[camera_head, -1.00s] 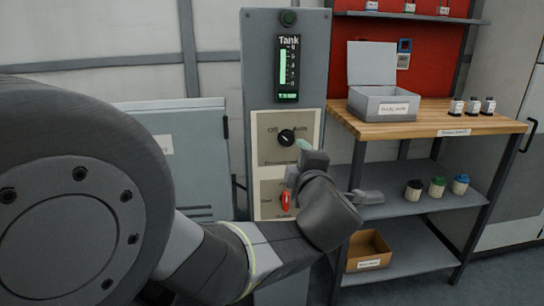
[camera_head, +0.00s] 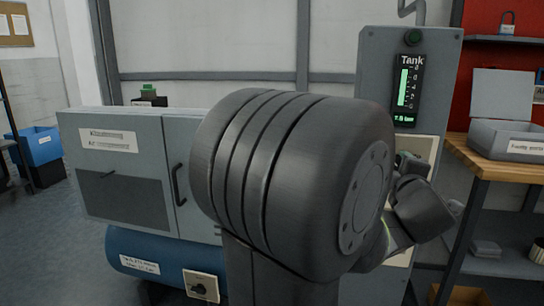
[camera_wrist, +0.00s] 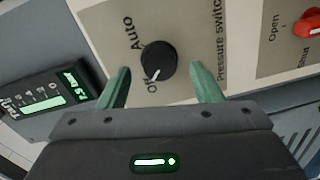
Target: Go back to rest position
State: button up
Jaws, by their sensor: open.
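My gripper (camera_wrist: 160,92) is open in the wrist view, with its two green fingers apart. A black rotary knob (camera_wrist: 158,62) on a beige pressure switch plate (camera_wrist: 195,20) shows between and beyond the fingers; I cannot tell whether they touch it. The knob's white mark points towards "Off". In the head view my arm covers most of the panel, and my gripper (camera_head: 412,165) shows only in part in front of it.
The grey column (camera_head: 375,70) carries a lit Tank gauge (camera_head: 407,90). A grey cabinet (camera_head: 120,185) stands left above a blue tank (camera_head: 165,255). A wooden-topped bench (camera_head: 480,160) with a grey box (camera_head: 505,138) is at right. A red switch (camera_wrist: 307,24) sits beside the plate.

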jog(key=x, duration=0.3)
jog(key=shift+s, duration=0.1)
jog(key=p+v, duration=0.4)
jog(key=v, duration=1)
jog(key=b+x, duration=0.4)
jog(key=x, duration=1)
jog(key=shift+w, duration=0.25)
jog(key=shift+s+d+m+t+y+p, duration=0.1)
jog(key=shift+s+m+t+y+p, duration=0.1)
jog(key=shift+m+p, duration=4.05)
jog(key=shift+s+m+t+y+p, duration=0.1)
jog(key=shift+m+t+y+p, duration=0.1)
jog(key=shift+m+p, duration=4.05)
